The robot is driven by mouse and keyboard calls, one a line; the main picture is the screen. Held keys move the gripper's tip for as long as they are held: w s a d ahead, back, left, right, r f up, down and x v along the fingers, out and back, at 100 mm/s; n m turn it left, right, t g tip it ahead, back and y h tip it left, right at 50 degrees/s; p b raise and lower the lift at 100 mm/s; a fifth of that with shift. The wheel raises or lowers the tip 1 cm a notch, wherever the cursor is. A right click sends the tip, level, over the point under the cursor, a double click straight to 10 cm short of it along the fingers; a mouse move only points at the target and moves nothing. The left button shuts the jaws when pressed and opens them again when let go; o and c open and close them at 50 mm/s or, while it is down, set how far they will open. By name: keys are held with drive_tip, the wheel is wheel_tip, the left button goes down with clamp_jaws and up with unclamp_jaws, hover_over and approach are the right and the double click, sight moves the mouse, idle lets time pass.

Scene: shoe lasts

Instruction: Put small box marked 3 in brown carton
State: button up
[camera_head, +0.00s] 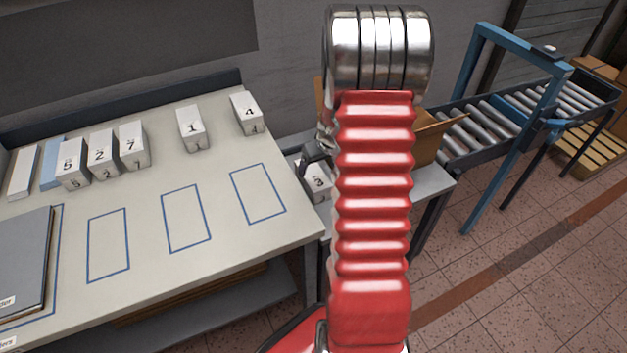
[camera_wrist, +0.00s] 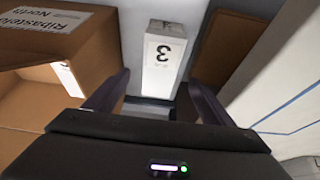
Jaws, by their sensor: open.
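The small white box marked 3 (camera_head: 317,184) stands on a grey side table right of the long table, partly hidden by my arm in the head view. In the wrist view the box (camera_wrist: 160,62) is upside down in the picture, in line with the gap between my fingers. My gripper (camera_wrist: 156,82) is open, with a finger on either side of that gap and no contact visible. In the head view my gripper (camera_head: 316,152) is just above the box. The brown carton (camera_head: 427,138) is mostly hidden behind my arm. In the wrist view the open carton (camera_wrist: 95,50) is at left.
The long table (camera_head: 230,225) holds boxes marked 5 (camera_head: 70,168), 2 (camera_head: 101,158), 7 (camera_head: 133,147), 1 (camera_head: 191,130) and 4 (camera_head: 246,115), plus blue outlines and a grey binder (camera_head: 25,255). A roller conveyor (camera_head: 490,130) stands at right.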

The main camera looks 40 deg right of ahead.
sight(314, 175)
drive_tip(key=shift+x, duration=2.9)
drive_tip(key=shift+x, duration=2.65)
drive_tip(key=c, duration=1.4)
drive_tip(key=shift+o, duration=0.2)
drive_tip(key=shift+r, duration=0.15)
wheel_tip(314, 175, up, 10)
drive_tip(key=shift+f, duration=0.1)
